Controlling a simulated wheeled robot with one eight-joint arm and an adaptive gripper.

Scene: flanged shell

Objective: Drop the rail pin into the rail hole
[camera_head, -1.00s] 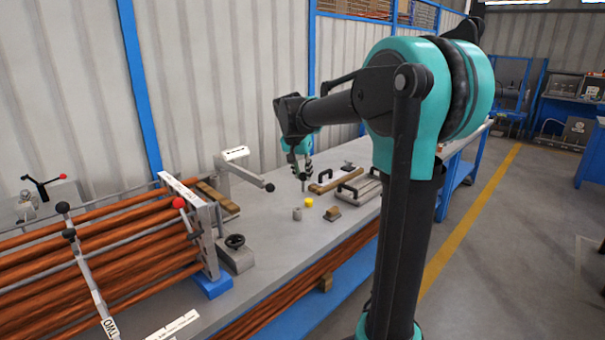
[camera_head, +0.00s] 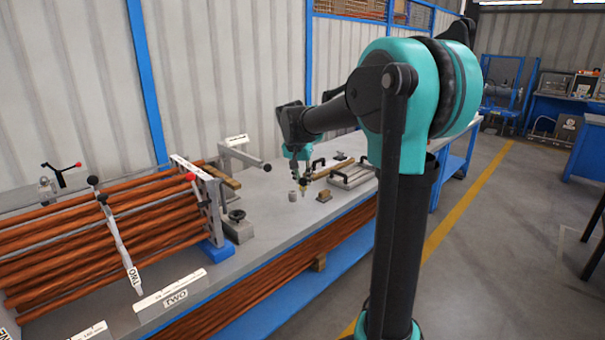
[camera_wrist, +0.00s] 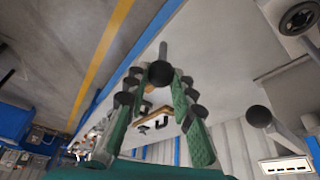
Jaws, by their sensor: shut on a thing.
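My gripper (camera_head: 296,160) hangs over the bench, pointing down. In the wrist view its two green fingers (camera_wrist: 158,82) are shut on a pin with a dark round knob (camera_wrist: 161,74) and a grey shank running away from the camera. I take this for the rail pin. In the head view the pin is small, and its lower end is hard to separate from a yellowish thing (camera_head: 304,188) below. A short grey cylinder (camera_head: 293,197) stands just left of it. I cannot make out the rail hole in either view.
A small brown block (camera_head: 324,197) lies right of the cylinder. A wooden bar (camera_head: 330,168) and a plate with black handles (camera_head: 352,176) lie behind. A rack of copper tubes (camera_head: 110,225) with levers fills the left.

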